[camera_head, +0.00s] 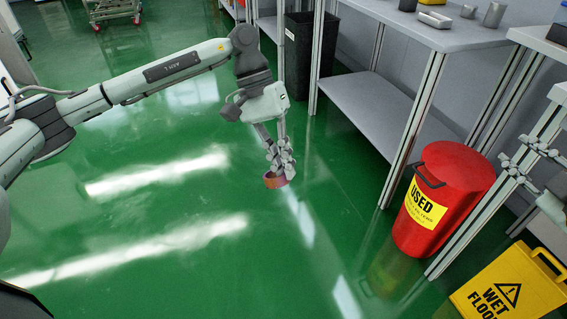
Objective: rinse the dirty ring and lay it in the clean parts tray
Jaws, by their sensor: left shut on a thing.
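A small reddish-brown ring (271,183) with an orange patch hangs in the fingers of my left gripper (279,168). The gripper points down and is shut on the ring, above the open green floor. The fingers cover part of the ring. My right gripper (528,167) is at the right edge, in front of the shelving; its finger opening cannot be made out. No rinsing place can be made out.
A grey bench (470,38) with a lower shelf (370,112) stands at the right, with metal cups (494,14) on top. A red bin marked USED (458,170) and a yellow wet floor sign (508,290) stand at lower right. A black bin (298,50) stands behind. The middle floor is clear.

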